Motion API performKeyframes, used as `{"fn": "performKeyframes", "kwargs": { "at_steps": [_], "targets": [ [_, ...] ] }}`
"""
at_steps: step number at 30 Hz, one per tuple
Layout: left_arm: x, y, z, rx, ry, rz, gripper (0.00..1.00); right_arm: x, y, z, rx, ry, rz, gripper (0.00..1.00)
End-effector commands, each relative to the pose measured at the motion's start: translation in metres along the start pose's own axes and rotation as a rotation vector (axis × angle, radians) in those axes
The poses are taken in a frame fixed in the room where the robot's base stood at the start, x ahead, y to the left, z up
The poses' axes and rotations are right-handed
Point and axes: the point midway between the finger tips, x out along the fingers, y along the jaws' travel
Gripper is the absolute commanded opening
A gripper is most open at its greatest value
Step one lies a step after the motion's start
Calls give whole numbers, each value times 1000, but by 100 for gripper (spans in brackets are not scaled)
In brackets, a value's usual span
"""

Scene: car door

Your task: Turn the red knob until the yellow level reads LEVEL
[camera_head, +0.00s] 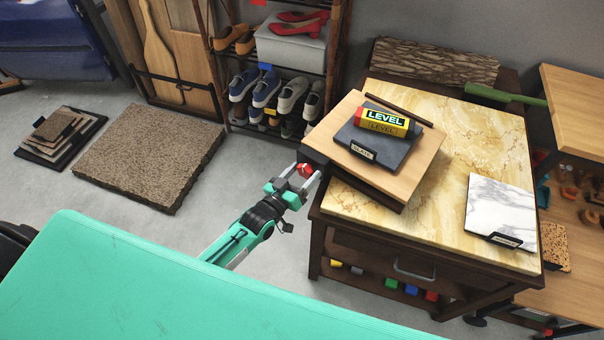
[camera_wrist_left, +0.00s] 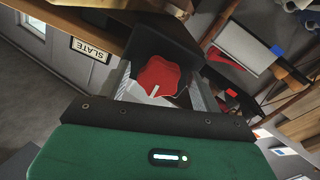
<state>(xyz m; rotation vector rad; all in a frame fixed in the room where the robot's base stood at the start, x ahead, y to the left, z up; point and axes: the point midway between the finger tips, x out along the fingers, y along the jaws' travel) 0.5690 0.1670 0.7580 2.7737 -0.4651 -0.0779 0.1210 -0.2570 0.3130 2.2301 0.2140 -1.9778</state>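The red knob (camera_head: 305,170) is on the near-left side of the wooden tilt board (camera_head: 422,160). It also shows in the left wrist view (camera_wrist_left: 158,77), with a white mark on its face. My left gripper (camera_head: 300,180) is at the knob, its fingers open on either side. In the left wrist view, gaps show beside the knob; contact is unclear. The yellow level (camera_head: 387,122) lies on a dark slate plate (camera_head: 372,150) on the board. Its dark window shows the word LEVEL, and the word is also on its side. My right gripper is not in view.
The board stands on a marble-topped cabinet (camera_head: 462,130). A white marble sample (camera_head: 500,208) lies at its right. A shoe rack (camera_head: 275,80) stands behind left. Open floor lies left of the cabinet.

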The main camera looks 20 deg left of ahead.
Motion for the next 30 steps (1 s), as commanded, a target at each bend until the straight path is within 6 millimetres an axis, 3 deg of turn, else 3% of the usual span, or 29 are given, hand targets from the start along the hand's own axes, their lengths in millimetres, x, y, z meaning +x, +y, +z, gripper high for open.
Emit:
{"fn": "performKeyframes", "kwargs": {
  "at_steps": [7, 11, 24, 30],
  "targets": [
    [-3, 0, 0, 0, 0, 0, 66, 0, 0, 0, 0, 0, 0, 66],
    [-17, 0, 2, 0, -2, 0, 66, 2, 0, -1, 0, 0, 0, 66],
    [-99, -1, 2, 0, -2, -1, 66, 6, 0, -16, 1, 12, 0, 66],
    [-126, 0, 2, 0, -2, 0, 66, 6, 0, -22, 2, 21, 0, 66]
  ]
}}
